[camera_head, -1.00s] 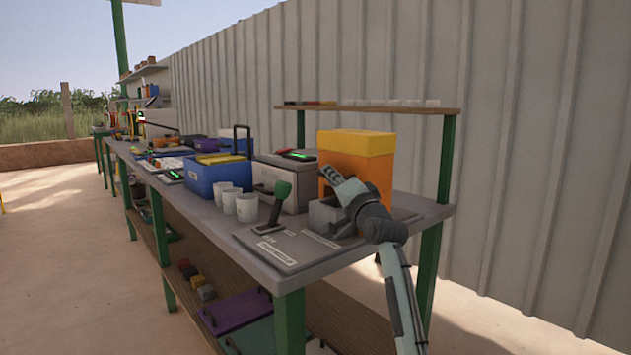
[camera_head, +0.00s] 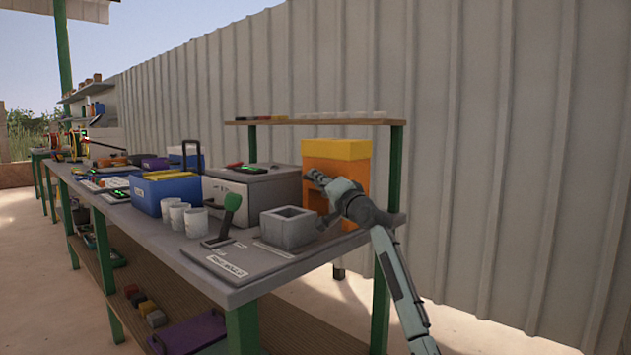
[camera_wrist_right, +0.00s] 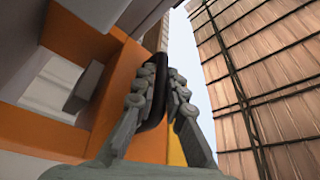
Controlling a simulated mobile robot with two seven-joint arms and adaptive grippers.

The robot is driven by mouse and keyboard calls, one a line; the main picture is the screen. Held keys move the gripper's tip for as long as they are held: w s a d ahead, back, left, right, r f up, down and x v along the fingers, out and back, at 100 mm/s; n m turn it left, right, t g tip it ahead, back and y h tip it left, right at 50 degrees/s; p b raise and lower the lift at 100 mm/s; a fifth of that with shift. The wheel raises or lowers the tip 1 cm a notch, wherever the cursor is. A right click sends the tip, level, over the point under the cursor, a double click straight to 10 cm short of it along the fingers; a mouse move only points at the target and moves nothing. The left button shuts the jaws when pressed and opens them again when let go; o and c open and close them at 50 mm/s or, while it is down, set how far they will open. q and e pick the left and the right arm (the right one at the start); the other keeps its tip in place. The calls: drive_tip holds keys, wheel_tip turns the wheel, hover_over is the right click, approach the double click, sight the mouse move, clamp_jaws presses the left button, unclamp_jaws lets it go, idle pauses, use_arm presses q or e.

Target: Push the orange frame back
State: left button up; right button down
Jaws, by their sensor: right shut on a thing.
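The orange frame (camera_head: 322,169) with a yellow top stands upright at the right end of the workbench, behind a grey hollow block mould (camera_head: 283,233). It fills the left of the right wrist view (camera_wrist_right: 122,75). My right gripper (camera_head: 317,181) is at the frame's near side. In the wrist view its fingers (camera_wrist_right: 160,85) are closed around a black handle (camera_wrist_right: 152,118) on the frame. The frame's lower part is partly hidden by my arm and the mould. My left gripper is not in view.
White cups (camera_head: 195,222), a blue crate (camera_head: 150,198) and a grey case (camera_head: 235,200) stand further left. A shelf (camera_head: 300,121) and a corrugated wall lie behind.

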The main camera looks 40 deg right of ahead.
drive_tip(key=c, duration=1.9)
unclamp_jaws()
drive_tip(key=shift+d+r, duration=0.15)
drive_tip(key=shift+d, duration=0.1)
drive_tip(key=shift+o, duration=0.2)
drive_tip(key=v, duration=1.2)
